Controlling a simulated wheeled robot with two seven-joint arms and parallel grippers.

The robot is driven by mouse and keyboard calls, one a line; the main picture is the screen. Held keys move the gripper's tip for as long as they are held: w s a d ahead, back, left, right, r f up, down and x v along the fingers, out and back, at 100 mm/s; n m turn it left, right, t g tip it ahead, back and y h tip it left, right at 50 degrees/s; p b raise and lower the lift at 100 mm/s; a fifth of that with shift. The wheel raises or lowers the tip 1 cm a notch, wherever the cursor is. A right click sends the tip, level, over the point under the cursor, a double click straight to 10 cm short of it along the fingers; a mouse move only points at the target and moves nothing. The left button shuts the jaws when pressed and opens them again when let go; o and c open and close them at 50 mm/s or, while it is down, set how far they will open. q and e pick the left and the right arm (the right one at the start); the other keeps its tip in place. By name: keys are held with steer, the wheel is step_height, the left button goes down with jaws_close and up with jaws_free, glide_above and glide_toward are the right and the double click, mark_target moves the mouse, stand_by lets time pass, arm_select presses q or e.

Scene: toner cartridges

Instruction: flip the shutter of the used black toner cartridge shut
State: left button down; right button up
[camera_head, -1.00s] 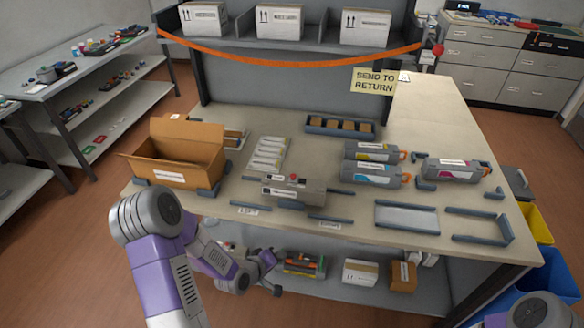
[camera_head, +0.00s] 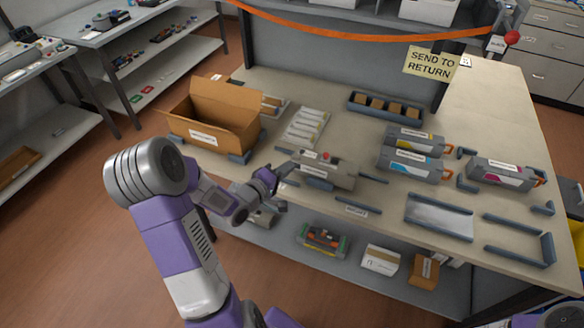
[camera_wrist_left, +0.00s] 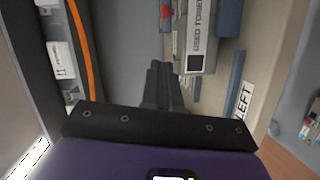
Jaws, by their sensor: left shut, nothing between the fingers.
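The used black toner cartridge (camera_head: 338,174) is a grey block with a white label and a small red spot on top. It lies near the front edge of the workbench, between low blue-grey rails. The left wrist view shows the cartridge (camera_wrist_left: 198,62) with its "USED TONER" label and a red part at its top left. I cannot make out the shutter's position. My left gripper (camera_head: 281,171) is just left of the cartridge's left end. Its shut, empty fingers (camera_wrist_left: 160,75) show in the wrist view, beside the cartridge, with contact unclear. My right gripper is out of view.
An open cardboard box (camera_head: 215,125) stands left on the bench, a sheet of pale strips (camera_head: 306,127) behind the cartridge. Other cartridges (camera_head: 410,163) lie to the right, near an empty tray (camera_head: 438,218). A "LEFT" label (camera_wrist_left: 243,101) is on the bench edge.

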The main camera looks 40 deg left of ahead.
mark_target(314, 164)
arm_select(q)
steer(key=w, duration=0.3)
steer(key=w+d+f+b, duration=0.1)
steer(key=w, duration=0.2)
steer(key=w+d+f+b, duration=0.1)
steer(key=w, duration=0.2)
steer(key=shift+w+d, duration=0.15)
steer(key=shift+d, duration=0.05)
steer(key=shift+w+d, duration=0.45)
steer(key=shift+d, duration=0.1)
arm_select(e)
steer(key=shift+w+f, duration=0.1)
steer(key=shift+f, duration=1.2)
